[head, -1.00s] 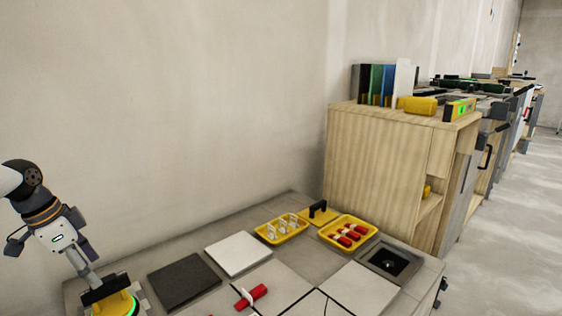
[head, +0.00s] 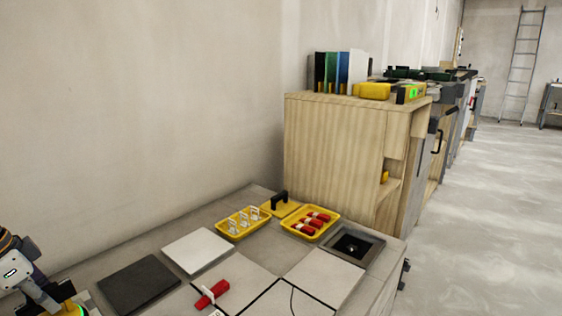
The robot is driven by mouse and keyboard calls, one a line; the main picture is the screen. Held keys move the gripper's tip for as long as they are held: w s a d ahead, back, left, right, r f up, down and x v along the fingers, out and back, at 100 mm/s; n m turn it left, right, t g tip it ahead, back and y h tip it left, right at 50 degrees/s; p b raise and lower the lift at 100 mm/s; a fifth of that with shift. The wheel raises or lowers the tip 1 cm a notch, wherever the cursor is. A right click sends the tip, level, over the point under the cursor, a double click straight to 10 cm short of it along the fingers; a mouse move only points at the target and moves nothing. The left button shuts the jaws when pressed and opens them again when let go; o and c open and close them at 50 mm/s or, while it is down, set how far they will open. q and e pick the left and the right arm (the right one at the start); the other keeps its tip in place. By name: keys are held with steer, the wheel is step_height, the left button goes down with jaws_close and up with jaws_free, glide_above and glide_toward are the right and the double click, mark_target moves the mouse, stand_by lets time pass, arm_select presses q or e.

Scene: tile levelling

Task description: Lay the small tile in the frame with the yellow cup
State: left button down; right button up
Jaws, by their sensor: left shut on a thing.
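My left gripper (head: 68,296) is at the lower left corner, shut on the yellow cup (head: 80,309), which has a bright green ring and is mostly cut off by the picture's lower edge. A dark square tile (head: 139,284) and a pale square tile (head: 198,250) lie on the worktop to the right of the gripper, apart from it. I cannot tell for sure which is the small tile. A square grey frame (head: 374,257) with a dark recess and a small bright spot inside is at the worktop's right end. My right gripper is not in view.
Yellow trays hold white clips (head: 243,222) and red pieces (head: 312,222). A yellow black-handled tool (head: 281,208) stands behind. A red piece with a white clip (head: 211,295) lies on the front tiles. A wooden cabinet (head: 333,150) stands beyond; the wall borders the left.

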arm_select(q)
steer(key=shift+r, duration=0.1)
stand_by(0.4)
steer(key=shift+w+d+r+p+v, duration=0.1)
steer(key=shift+w+d+p+v, duration=0.15)
steer(key=shift+p+v, duration=1.2)
steer(key=shift+w+d+r+p+v, duration=0.1)
steer(key=shift+w+d+p+v, duration=0.2)
steer(key=shift+p+v, duration=1.15)
steer(key=shift+w+d+r+p+v, duration=0.1)
steer(key=shift+w+p+v, duration=0.25)
steer(key=shift+p+v, duration=1.1)
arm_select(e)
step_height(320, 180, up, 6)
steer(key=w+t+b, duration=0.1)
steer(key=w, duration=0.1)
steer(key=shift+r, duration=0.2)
arm_select(q)
steer(key=shift+r, duration=0.4)
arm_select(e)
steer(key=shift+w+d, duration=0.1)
